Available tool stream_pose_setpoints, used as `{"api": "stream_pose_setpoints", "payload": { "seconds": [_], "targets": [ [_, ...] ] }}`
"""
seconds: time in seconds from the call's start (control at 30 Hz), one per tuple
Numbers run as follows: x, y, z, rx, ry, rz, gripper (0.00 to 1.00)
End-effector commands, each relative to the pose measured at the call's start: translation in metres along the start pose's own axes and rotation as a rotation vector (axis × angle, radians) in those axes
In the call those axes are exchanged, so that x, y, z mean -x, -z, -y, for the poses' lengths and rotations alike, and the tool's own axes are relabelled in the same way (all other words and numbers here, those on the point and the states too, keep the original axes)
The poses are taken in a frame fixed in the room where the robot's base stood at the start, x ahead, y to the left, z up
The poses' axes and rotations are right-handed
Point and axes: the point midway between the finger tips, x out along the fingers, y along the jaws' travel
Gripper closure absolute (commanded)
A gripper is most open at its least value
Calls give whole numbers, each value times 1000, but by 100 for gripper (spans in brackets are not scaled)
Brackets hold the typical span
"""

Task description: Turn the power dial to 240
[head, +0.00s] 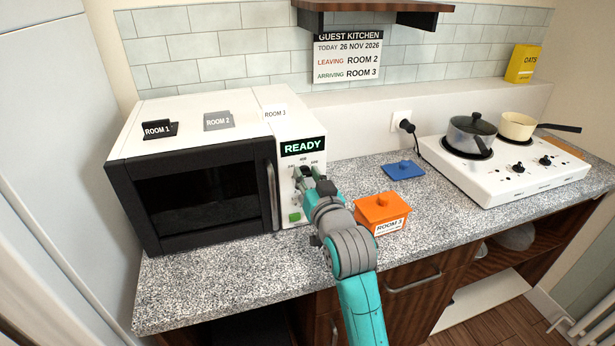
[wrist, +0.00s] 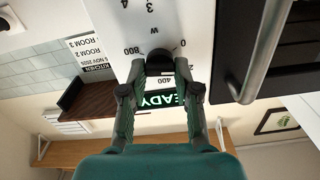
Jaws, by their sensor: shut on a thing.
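The white and black microwave (head: 210,205) stands at the left of the counter, its door closed. Its display (head: 303,147) reads READY. The black power dial (wrist: 159,58) sits on the control panel. Upside-down marks around it in the wrist view include 0, 400 and 800, with a W. My gripper (wrist: 161,67) is shut on the dial, one finger on each side. In the head view my gripper (head: 309,182) is at the panel and largely covers the dial. I cannot tell which mark the dial points to. A green button (head: 295,216) is below.
An orange container (head: 381,211) labelled ROOM 3 stands right of my arm, with a blue lid-like piece (head: 403,169) behind it. A white cooktop (head: 510,172) with two pots is at the right. Room tags lie on the microwave. A wall sign (head: 348,57) says arriving ROOM 3.

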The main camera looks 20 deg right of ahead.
Motion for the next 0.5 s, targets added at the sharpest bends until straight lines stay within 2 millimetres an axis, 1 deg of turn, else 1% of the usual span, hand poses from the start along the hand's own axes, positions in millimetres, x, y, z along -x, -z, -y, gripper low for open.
{"api": "stream_pose_setpoints", "payload": {
  "seconds": [0.2, 0.5],
  "targets": [
    [0, 0, -1, -174, 0, 1, 100],
    [0, -1, -2, -331, 0, 1, 100]
  ]
}}
